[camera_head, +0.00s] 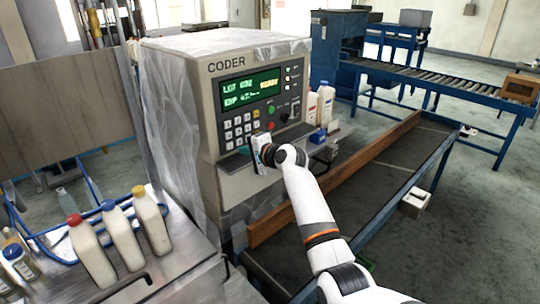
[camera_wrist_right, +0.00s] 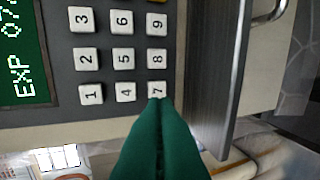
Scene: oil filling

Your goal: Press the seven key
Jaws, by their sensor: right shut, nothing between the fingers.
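The coder (camera_head: 262,75) is a grey box with a green display and a keypad (camera_head: 238,131) of white keys. In the right wrist view the keys appear turned sideways, and the seven key (camera_wrist_right: 157,89) is at the lower right of the number block. My right gripper (camera_head: 245,150) is shut and empty in front of the lower keypad. Its green fingertips (camera_wrist_right: 161,101) are at the seven key and cover its lower edge. I cannot tell whether they touch it. My left gripper is not in view.
A grey ledge (camera_wrist_right: 212,65) juts out beside the keypad, close to my fingers. White bottles (camera_head: 325,104) stand right of the coder, and capped bottles (camera_head: 122,236) stand at front left. A conveyor (camera_head: 375,185) with a wooden side rail runs right of the coder.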

